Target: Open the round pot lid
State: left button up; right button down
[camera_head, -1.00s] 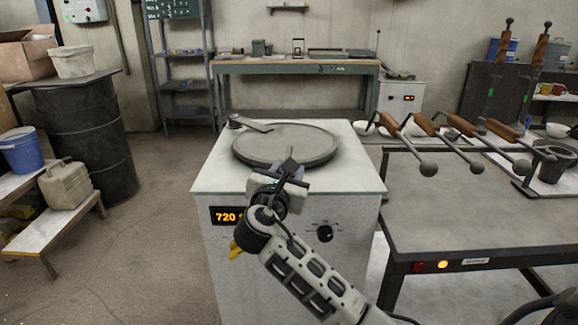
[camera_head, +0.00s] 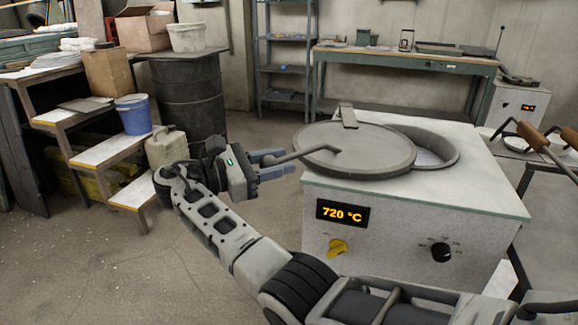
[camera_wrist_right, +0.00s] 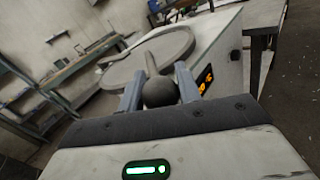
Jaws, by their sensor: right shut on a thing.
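The round grey pot lid (camera_head: 350,152) lies flat on top of the white furnace box (camera_head: 400,215), shifted left off the pot. A crescent of the pot opening (camera_head: 438,152) shows on the right, with a pale inside. A thin handle rod (camera_head: 312,149) runs from the lid to my right gripper (camera_head: 275,165). In the right wrist view, my right gripper's fingers (camera_wrist_right: 160,90) are shut around the dark ball end (camera_wrist_right: 160,92) of this handle, with the lid (camera_wrist_right: 150,57) beyond. My left gripper is not in view.
The furnace front has a 720 °C display (camera_head: 342,213), a yellow knob (camera_head: 337,247) and a black knob (camera_head: 441,252). Wooden steps (camera_head: 105,150) with a blue bucket (camera_head: 133,114) and a canister (camera_head: 166,147) stand left.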

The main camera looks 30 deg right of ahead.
jog(key=shift+w+a, duration=0.35)
jog(key=shift+w, duration=0.2)
jog(key=c, duration=1)
grip_release()
